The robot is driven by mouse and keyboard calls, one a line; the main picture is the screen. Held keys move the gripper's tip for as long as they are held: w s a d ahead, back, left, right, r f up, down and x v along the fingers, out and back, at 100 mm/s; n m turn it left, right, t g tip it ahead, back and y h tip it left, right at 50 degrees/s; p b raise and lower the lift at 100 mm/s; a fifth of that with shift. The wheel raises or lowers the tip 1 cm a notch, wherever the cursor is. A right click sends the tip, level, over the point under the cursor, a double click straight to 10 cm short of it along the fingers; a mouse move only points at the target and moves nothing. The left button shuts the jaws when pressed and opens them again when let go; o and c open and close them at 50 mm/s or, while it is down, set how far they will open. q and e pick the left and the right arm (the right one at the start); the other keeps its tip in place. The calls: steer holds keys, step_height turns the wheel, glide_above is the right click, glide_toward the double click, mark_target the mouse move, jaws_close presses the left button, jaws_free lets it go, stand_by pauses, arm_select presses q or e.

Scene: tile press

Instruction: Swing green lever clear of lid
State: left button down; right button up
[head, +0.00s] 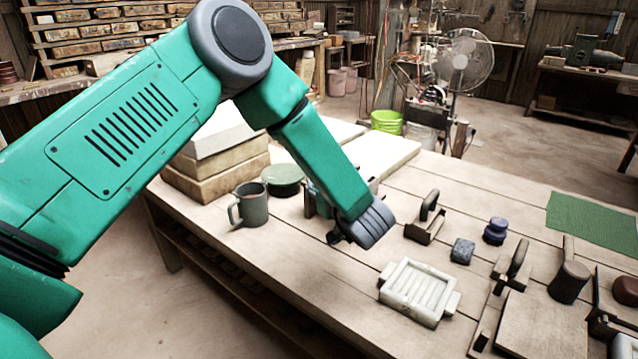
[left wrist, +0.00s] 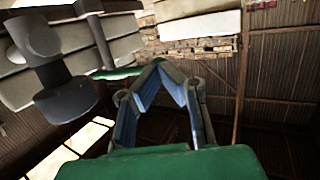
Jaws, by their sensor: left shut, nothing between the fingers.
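In the head view my left arm hangs over the middle of the table and largely hides this gripper. It is well apart from the board. My right gripper is out of view.
A grey mug (head: 252,205), a green dish (head: 283,179) and stacked blocks (head: 215,175) stand left of my forearm. A pale ribbed mould (head: 418,292), a dark cube (head: 462,251), a purple knob (head: 496,231) and a mallet (head: 569,280) lie right of it. A green mat (head: 595,220) lies farther right.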

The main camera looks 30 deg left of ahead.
arm_select(q)
steer(key=w+a+m+t+h+p, duration=0.4)
steer(key=a+m+t+h, duration=0.3)
steer(key=m+h, duration=0.3)
steer(key=shift+w+a+m+t+h, duration=0.15)
steer(key=shift+w+m+t+h, duration=0.2)
steer(key=shift+h, duration=0.75)
steer(key=shift+w+a, duration=0.1)
stand_by(0.4)
